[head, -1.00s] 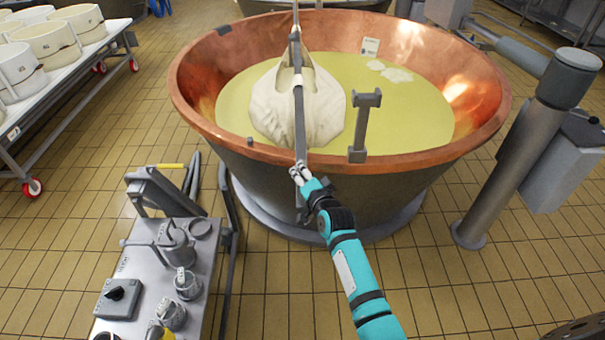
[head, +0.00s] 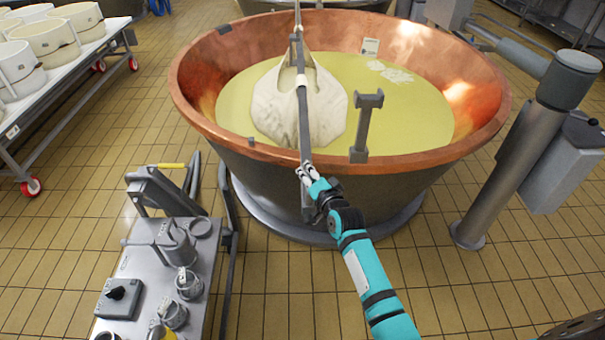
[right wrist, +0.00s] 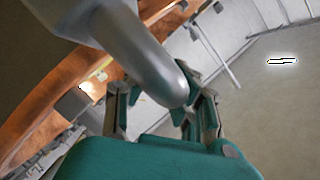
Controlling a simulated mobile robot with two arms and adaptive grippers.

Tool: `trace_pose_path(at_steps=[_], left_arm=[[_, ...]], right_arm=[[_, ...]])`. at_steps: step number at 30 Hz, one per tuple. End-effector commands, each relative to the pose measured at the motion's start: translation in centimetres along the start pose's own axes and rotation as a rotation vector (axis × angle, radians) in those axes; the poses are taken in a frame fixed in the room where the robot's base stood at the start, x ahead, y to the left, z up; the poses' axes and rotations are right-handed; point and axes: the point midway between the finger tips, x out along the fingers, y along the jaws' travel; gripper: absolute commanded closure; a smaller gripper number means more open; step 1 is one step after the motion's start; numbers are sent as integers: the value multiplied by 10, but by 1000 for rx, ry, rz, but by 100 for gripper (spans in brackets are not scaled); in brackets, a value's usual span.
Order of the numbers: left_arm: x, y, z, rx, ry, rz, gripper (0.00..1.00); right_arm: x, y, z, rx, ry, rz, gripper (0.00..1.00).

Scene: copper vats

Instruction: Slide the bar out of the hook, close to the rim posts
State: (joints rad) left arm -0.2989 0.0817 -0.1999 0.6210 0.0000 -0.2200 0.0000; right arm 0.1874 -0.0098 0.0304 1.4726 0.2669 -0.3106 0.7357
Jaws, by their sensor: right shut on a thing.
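A long grey bar (head: 304,118) runs from the far rim across the copper vat (head: 185,100) and past its near rim. A pale cloth bundle (head: 272,108) hangs from it by its gathered corners, its lower part in the yellow liquid. My right gripper (head: 306,172) is shut on the bar's near end, just outside the near rim. In the right wrist view the bar (right wrist: 150,70) passes between the fingers. A grey rim post (head: 363,128) stands on the near rim, right of the bar and apart from it. The hook cannot be made out. My left gripper is not in view.
A steel cart (head: 150,270) with jugs and a control box stands at the lower left. A table (head: 50,85) with white moulds is at the upper left. A grey column (head: 500,150) stands right of the vat. Floor at the lower middle is clear.

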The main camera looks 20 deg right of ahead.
Motion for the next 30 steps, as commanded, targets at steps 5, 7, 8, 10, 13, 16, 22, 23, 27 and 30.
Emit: trace_pose_path(at_steps=[5, 7, 8, 10, 13, 16, 22, 23, 27, 30], left_arm=[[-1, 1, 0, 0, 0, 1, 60], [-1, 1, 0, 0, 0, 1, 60], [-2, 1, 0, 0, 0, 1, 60], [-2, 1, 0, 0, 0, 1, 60], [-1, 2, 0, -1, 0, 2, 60], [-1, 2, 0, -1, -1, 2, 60], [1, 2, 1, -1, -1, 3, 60], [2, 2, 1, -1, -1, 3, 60], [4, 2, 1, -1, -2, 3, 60], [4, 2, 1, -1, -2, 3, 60]], right_arm=[[-6, 20, -18, -8, 15, 21, 100], [-8, 24, -24, -11, 15, 23, 100], [-10, 27, -27, -13, 16, 24, 100], [-12, 31, -32, -12, 16, 25, 100], [-14, 34, -37, -10, 14, 24, 100], [-18, 43, -47, -12, 14, 27, 100], [-24, 54, -60, -9, 11, 27, 100], [-26, 57, -65, -12, 12, 28, 100], [-32, 66, -77, -11, 11, 28, 100], [-34, 70, -84, -10, 10, 27, 100]])
